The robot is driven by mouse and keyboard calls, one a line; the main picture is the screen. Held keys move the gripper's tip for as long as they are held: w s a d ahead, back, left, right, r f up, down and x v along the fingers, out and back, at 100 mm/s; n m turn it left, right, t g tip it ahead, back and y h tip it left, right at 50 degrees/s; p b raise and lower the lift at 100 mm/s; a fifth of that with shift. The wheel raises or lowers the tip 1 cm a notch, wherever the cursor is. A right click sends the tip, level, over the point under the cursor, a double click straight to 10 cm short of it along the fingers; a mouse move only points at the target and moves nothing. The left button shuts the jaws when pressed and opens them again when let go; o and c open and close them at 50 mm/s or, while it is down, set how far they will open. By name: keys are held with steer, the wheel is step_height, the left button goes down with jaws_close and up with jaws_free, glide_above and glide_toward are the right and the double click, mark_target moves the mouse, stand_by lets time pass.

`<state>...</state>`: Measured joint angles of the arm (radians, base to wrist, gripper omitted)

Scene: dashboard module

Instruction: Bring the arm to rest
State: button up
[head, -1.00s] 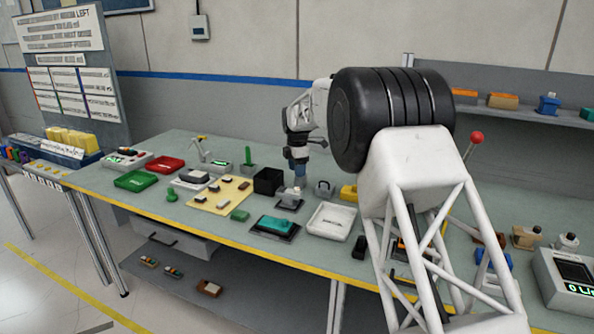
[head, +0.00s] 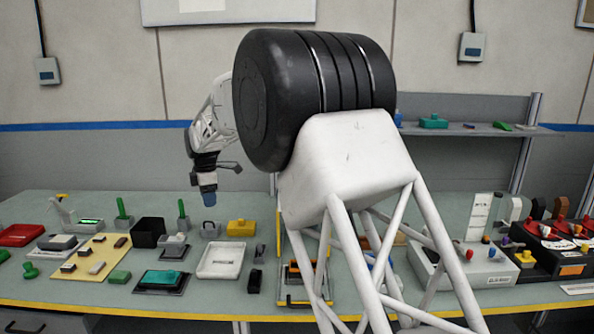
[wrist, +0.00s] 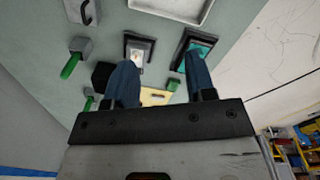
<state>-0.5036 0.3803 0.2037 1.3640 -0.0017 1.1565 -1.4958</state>
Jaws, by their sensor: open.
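My gripper (head: 208,200) hangs pointing down above the bench in the head view, apart from everything on it. In the wrist view my gripper (wrist: 162,70) shows two blue fingers spread wide with nothing between them. Below it lie a dark tray with a teal block (head: 160,280) and a small dark stand with a pale top (wrist: 138,54). The bulk of my own arm covers the middle of the head view and hides part of the bench behind it.
The bench (head: 105,277) holds a black box (head: 148,232), a white tray (head: 220,262), a yellow block (head: 241,228) and green-handled tools. A shelf (head: 470,130) stands at the back right. The air around my gripper is clear.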

steer(key=s+d+r+m, duration=0.3)
steer(key=s+d+m, duration=0.1)
steer(key=s+d, duration=0.5)
steer(key=s+d+r+m+t, duration=0.1)
steer(key=s+d+r+m, duration=0.3)
steer(key=s+d, duration=0.55)
steer(key=s+d+r+m, duration=0.3)
steer(key=s+d+m, duration=0.15)
steer(key=d, duration=0.85)
steer(key=s+d+f+m, duration=0.3)
steer(key=s+d, duration=0.2)
steer(key=s, duration=0.5)
steer(key=s+d+f+m, duration=0.3)
steer(key=s+d+m, duration=0.1)
steer(key=s, duration=0.7)
steer(key=s+d+f+m+t, duration=0.1)
steer(key=s+d+f+m, duration=0.2)
steer(key=s+d, duration=0.3)
steer(key=s, duration=0.4)
steer(key=shift+s+m, duration=0.2)
steer(key=shift+m, duration=0.15)
steer(key=shift+w, duration=0.1)
